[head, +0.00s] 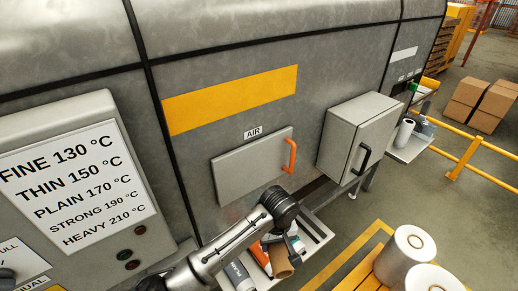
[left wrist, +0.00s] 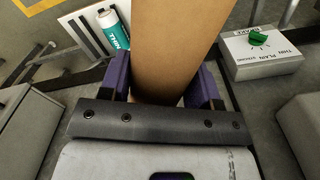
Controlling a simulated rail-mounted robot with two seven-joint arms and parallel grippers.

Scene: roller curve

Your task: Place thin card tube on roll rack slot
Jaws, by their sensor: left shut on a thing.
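My left gripper (left wrist: 162,80) is shut on a brown card tube (left wrist: 176,40), with one purple finger on each side of it. The tube fills the upper middle of the left wrist view and its far end is out of frame. In the head view the tube (head: 281,264) shows just below my left wrist, whose fingers are mostly hidden. A pale slotted rack (head: 314,232) lies beside and behind the tube. Whether the tube touches it cannot be told. My right gripper is in neither view.
An orange-banded roll (head: 260,257) and a white labelled roll (head: 239,275) lie by the rack. A green-and-white THIN roll (left wrist: 113,30) shows in the left wrist view, near a box with a green knob (left wrist: 258,38). Large white rolls (head: 406,252) stand at right.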

